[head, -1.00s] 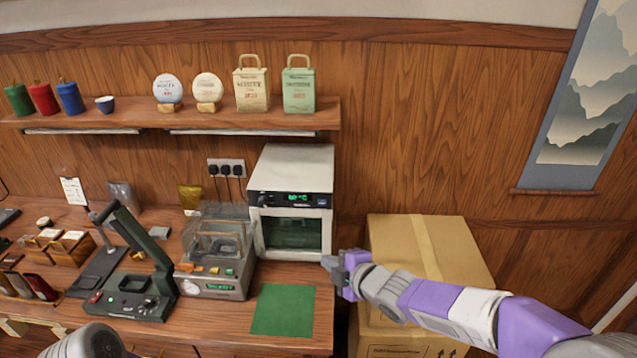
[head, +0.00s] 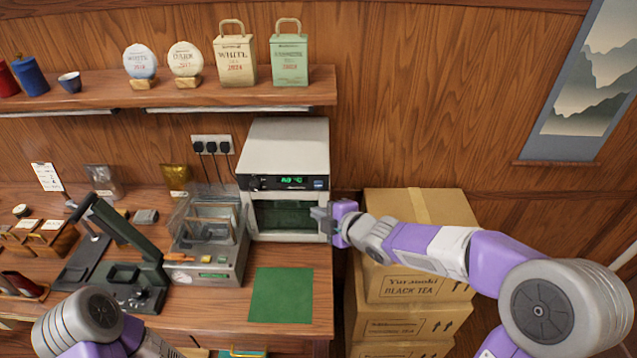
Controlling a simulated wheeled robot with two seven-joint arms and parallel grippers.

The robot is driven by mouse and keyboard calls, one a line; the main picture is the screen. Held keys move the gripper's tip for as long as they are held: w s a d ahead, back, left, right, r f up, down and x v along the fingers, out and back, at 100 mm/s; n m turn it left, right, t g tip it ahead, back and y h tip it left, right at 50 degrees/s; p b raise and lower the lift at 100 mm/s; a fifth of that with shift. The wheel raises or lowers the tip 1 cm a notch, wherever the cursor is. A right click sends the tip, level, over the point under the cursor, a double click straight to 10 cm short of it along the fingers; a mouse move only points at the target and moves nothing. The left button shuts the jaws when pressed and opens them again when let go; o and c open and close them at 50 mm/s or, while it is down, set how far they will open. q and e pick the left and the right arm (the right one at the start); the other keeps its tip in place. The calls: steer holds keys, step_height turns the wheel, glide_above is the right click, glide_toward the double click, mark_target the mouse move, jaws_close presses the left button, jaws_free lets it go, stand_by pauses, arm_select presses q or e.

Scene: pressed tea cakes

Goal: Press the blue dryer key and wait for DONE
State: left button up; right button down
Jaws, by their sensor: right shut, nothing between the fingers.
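The dryer (head: 287,150) is a white box at the back of the counter, with a dark window in its door. Its black panel has a lit green display (head: 291,181) that seems to read 80 °C; I see no DONE on it. The blue key (head: 319,184) is at the panel's right end. My right gripper (head: 321,214) is shut and empty, in front of the door's right edge, just below the key and apart from it. My left arm shows at the lower left, but its gripper is out of the picture.
A green mat (head: 281,295) lies on the counter before the dryer. A grey sealing machine (head: 207,262) and a dark green press (head: 122,275) stand to its left. Stacked cartons (head: 415,285) stand at the right. A shelf (head: 300,97) with tins and tea cakes runs above.

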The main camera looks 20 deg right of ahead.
mark_target(319, 185)
steer(key=w+d+p, duration=0.1)
steer(key=w+p, duration=0.2)
steer(key=w, duration=0.3)
steer(key=shift+d, duration=0.35)
stand_by(1.7)
steer(key=shift+w+d, duration=0.1)
steer(key=shift+w, duration=0.25)
steer(key=shift+w+d+p, duration=0.15)
steer(key=shift+w+p, duration=0.3)
stand_by(0.6)
steer(key=shift+s, duration=0.15)
steer(key=shift+s+a+b, duration=0.25)
steer(key=shift+s+b, duration=0.45)
steer(key=shift+b, duration=0.05)
